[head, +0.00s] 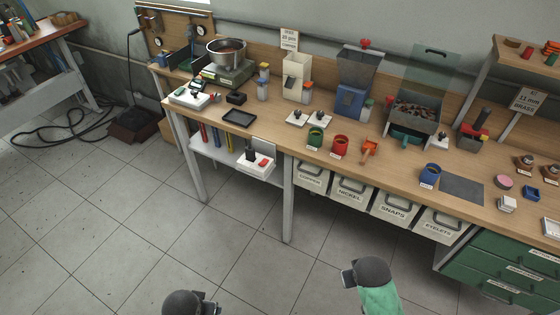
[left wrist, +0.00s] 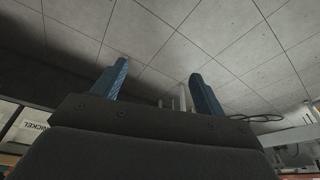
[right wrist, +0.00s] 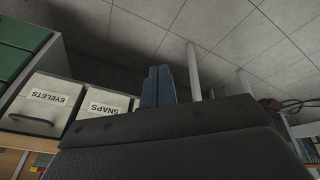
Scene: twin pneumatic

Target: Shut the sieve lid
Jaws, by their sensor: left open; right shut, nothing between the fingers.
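The sieve (head: 411,127) is a grey box on a teal base with brown pieces inside, on the workbench right of centre. Its clear greenish lid (head: 428,69) stands raised and open at the back, with a dark handle slot near its top edge. My left gripper (head: 208,299) is low over the floor in front of the bench, far from the sieve; its blue fingers stand apart and empty in the left wrist view (left wrist: 158,72). My right gripper (head: 347,276) is also low in front of the bench; its fingers are together and empty in the right wrist view (right wrist: 158,86).
The bench (head: 395,160) has a blue hopper (head: 349,100) left of the sieve and a grey-red device (head: 472,136) right of it. Red (head: 339,145), green (head: 315,138) and blue (head: 430,175) cups and an orange item (head: 369,149) stand in front. Labelled bins (head: 350,190) hang below.

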